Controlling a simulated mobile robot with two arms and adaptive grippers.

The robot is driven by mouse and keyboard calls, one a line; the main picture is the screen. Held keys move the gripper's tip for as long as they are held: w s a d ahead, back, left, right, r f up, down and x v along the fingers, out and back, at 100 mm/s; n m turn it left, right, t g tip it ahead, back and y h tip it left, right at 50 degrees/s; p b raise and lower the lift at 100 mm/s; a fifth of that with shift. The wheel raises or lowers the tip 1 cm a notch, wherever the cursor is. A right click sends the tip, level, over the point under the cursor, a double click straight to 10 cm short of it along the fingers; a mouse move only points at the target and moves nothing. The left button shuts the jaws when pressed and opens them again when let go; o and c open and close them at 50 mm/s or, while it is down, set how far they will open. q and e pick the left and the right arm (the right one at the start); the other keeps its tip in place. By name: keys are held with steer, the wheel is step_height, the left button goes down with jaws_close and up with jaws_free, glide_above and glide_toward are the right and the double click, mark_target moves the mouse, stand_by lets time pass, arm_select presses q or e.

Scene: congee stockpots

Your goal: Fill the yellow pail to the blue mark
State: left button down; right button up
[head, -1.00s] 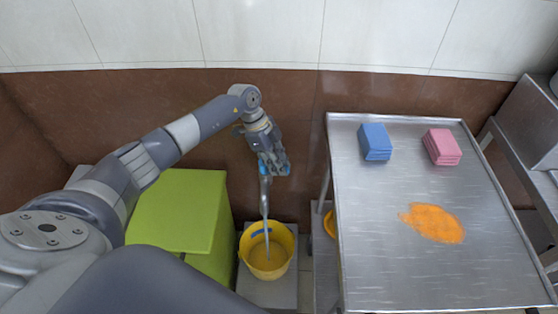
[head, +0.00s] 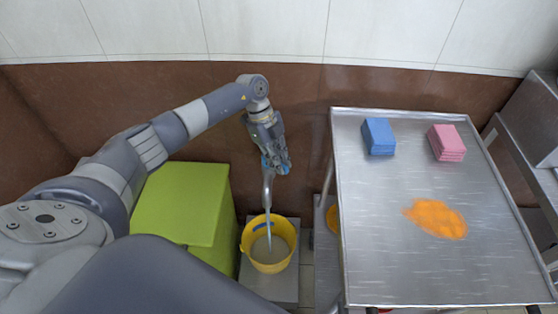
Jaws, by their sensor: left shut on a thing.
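The yellow pail (head: 270,266) stands upright on a grey platform below the tap. A blue mark (head: 262,226) shows on its inner back wall. Greyish water (head: 280,246) lies in the pail, and its surface looks below the mark. The grey tap spout (head: 267,186) points down, and a thin stream runs from it into the pail. My left gripper (head: 277,163) is above the pail, shut on the tap at its blue part; the fingers hide most of the contact. My right gripper is not in view.
A green bin (head: 180,205) stands left of the pail. A steel trolley (head: 400,270) stands to the right, bearing blue cloths (head: 379,137), pink cloths (head: 446,143) and an orange spill (head: 437,218). Another yellow item (head: 332,219) is partly hidden under the trolley. A wall rises behind.

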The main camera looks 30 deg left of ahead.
arm_select(q)
steer(key=c, duration=1.5)
jaws_free()
steer(key=v, duration=1.2)
